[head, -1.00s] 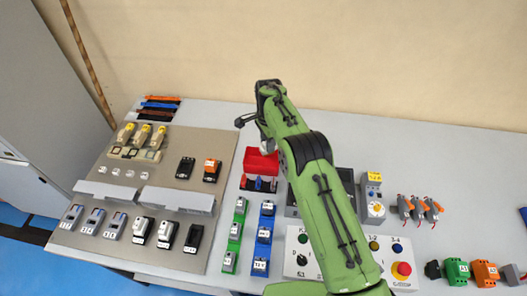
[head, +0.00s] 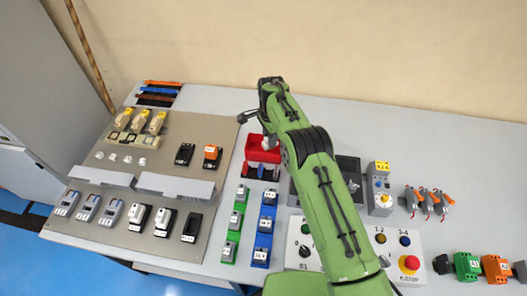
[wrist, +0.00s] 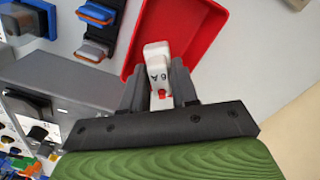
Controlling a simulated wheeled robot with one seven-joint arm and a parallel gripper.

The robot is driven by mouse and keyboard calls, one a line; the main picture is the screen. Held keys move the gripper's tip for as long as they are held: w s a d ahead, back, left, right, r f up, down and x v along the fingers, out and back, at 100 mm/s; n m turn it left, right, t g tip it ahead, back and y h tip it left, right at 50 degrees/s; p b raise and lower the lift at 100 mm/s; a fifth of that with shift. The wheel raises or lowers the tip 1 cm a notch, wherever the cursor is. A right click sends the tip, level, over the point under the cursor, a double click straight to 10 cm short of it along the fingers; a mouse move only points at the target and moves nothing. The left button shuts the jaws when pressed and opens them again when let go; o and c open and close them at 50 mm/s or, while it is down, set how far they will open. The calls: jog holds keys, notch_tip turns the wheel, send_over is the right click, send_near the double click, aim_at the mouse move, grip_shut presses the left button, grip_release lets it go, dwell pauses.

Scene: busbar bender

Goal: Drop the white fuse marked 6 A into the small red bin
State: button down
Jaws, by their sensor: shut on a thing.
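The white fuse (wrist: 157,66) is between the fingers of my gripper (wrist: 160,95) in the wrist view. Its marking appears upside down and reads like "6 A", with a small red tip below it. My gripper is shut on the fuse. The small red bin (wrist: 208,22) lies behind the fuse in the wrist view, so the fuse appears over the bin's open side. In the head view the red bin (head: 262,150) stands at the middle of the table, with my gripper at its right edge, mostly hidden by my arm. I cannot tell the fuse's height above the bin.
A brown board (head: 190,135) with several devices is at left. The table behind the bin is clear.

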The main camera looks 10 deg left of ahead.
jog(key=c, duration=0.8)
grip_release()
jog(key=shift+r, duration=0.1)
notch_tip(320, 180, up, 16)
jog(key=p, duration=0.5)
jog(key=shift+f, duration=0.2)
